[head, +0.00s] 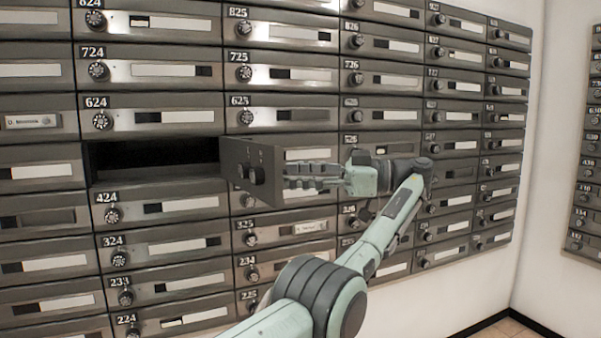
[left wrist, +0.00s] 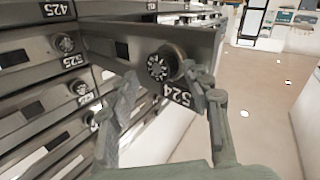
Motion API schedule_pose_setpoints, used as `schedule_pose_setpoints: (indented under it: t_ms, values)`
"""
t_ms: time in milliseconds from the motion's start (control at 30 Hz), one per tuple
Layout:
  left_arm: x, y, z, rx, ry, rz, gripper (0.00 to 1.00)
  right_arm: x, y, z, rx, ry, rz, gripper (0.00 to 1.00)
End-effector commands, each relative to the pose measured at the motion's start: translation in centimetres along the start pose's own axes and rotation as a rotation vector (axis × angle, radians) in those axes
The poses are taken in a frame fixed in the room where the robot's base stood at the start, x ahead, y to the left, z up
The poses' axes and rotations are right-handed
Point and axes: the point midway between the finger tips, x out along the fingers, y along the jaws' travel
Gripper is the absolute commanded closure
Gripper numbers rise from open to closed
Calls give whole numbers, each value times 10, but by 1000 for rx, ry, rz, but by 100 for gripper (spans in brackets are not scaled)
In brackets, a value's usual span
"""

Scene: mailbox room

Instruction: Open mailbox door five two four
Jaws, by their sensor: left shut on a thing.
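The door of mailbox 524 (head: 232,160) stands swung wide open, jutting out from the right side of its dark compartment (head: 150,158) between boxes 624 and 424. Its inner face shows in the head view. In the left wrist view, the door's outer face (left wrist: 118,47) carries a round dial (left wrist: 160,66) and the label 524. My left gripper (head: 292,178) is on the outer side of the door. In the left wrist view its fingers (left wrist: 162,92) are around the dial area, one against the dial. The exact contact is partly hidden. My right gripper is not in view.
Rows of closed mailboxes with dials surround the opening, including 624 (head: 150,120) and 424 (head: 165,208). Another mailbox bank (head: 588,150) is on the far right wall. Open floor (left wrist: 272,100) shows beyond the door in the left wrist view.

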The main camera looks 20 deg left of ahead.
Motion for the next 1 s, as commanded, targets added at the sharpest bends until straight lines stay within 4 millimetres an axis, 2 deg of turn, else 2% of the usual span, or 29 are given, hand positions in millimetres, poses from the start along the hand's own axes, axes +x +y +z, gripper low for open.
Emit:
schedule_pose_setpoints:
  t_ms: [33,100,133,767,1000]
  values:
    - [14,12,-2,-2,4,19,47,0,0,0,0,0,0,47]
    - [14,12,-2,-2,4,19,39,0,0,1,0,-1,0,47]
    - [13,12,-2,-1,4,19,38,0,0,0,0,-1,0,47]
    - [13,11,2,4,6,20,38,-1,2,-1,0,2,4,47]
    - [12,10,4,2,2,42,38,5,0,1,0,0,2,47]
